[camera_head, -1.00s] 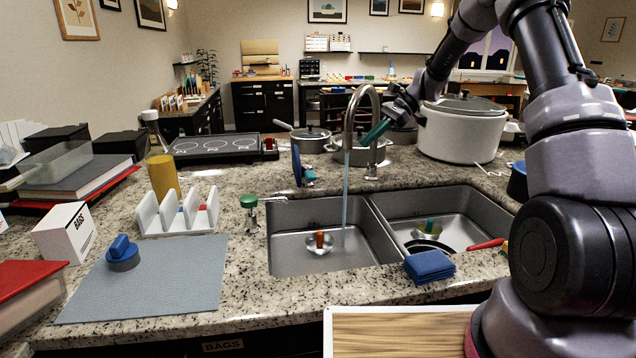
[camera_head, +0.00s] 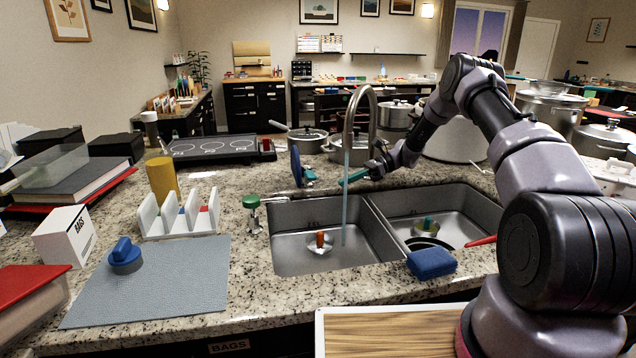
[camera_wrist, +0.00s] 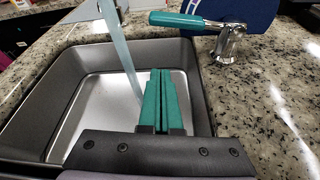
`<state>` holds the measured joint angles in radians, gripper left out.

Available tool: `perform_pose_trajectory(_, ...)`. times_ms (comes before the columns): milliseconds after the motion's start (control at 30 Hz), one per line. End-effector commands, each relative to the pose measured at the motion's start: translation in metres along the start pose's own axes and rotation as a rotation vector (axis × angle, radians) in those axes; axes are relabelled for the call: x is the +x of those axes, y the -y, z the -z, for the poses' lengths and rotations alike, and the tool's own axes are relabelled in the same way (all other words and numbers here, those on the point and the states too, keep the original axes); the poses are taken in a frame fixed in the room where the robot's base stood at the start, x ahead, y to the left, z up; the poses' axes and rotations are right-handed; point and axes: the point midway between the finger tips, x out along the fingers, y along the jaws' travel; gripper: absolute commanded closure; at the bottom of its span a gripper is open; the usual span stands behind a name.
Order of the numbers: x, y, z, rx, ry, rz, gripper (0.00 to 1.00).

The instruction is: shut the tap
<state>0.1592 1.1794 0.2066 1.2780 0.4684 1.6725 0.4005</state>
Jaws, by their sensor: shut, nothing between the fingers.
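The tap's curved chrome spout (camera_head: 360,108) rises behind the sink, and a water stream (camera_head: 346,195) runs into the left basin. The stream also shows in the wrist view (camera_wrist: 118,45). The tap's lever (camera_head: 309,175) has a teal handle, clearer in the wrist view (camera_wrist: 180,20), on a chrome base (camera_wrist: 229,46) at the sink's back edge. My gripper (camera_head: 345,181) has teal fingers, shut and empty, low behind the spout and right of the lever. In the wrist view its fingertips (camera_wrist: 160,73) point toward the lever, apart from it.
A blue disc (camera_head: 296,165) stands right behind the lever. Pots (camera_head: 307,141) stand on the counter behind the sink. A green-topped chrome fitting (camera_head: 251,205) is left of the sink. A blue sponge (camera_head: 431,263) lies at the front edge. Counter right of the lever base is clear (camera_wrist: 285,100).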

Motion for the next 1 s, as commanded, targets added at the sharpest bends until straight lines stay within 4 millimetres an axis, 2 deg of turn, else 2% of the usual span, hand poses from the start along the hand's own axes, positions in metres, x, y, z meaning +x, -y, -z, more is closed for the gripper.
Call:
perform_pose_trajectory(233, 0.003, 0.000, 0.000, -0.001, -0.001, -0.001, 1.00)
perform_pose_trajectory(367, 0.015, 0.000, -0.001, -0.001, -0.001, -0.002, 1.00)
perform_pose_trajectory(800, 0.105, -0.001, 0.000, 0.000, -0.003, -0.003, 1.00)
perform_pose_trajectory(900, 0.093, 0.000, -0.019, -0.005, -0.003, 0.002, 1.00)
perform_pose_trajectory(1000, 0.090, 0.000, -0.029, -0.003, -0.002, 0.001, 1.00)
